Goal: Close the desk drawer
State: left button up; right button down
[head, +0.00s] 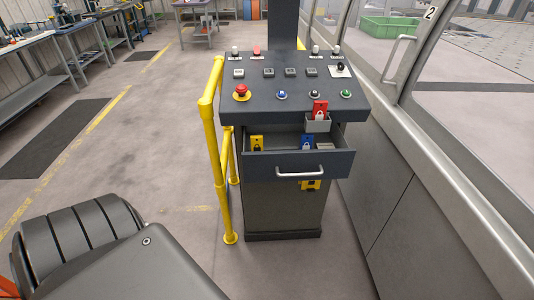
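The desk drawer (270,165) is pulled out from the dark grey control desk (240,112), below its sloped button panel. A silver bar handle (299,171) is on the drawer's front. Inside the drawer lie a yellow item (257,143) at the left and a blue item (307,142) at the right. A red tag-like item (319,110) stands in a small grey box (318,126) at the right, above the drawer. Neither of my grippers shows. A dark part of my own body fills the lower left.
A yellow guard rail (216,150) stands close along the desk's left side. A machine wall with a glazed door and handle (397,60) runs close along the right. Open floor (150,130) lies to the left, with workbenches (40,60) farther back.

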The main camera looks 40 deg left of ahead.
aim_at(281, 159)
jog(key=u, duration=1.55)
jog(key=k, duration=1.35)
jog(key=u, duration=0.05)
jog(key=i, duration=0.5)
jog(key=z, duration=0.9)
jog(key=i, duration=1.15)
jog(key=u, duration=0.3)
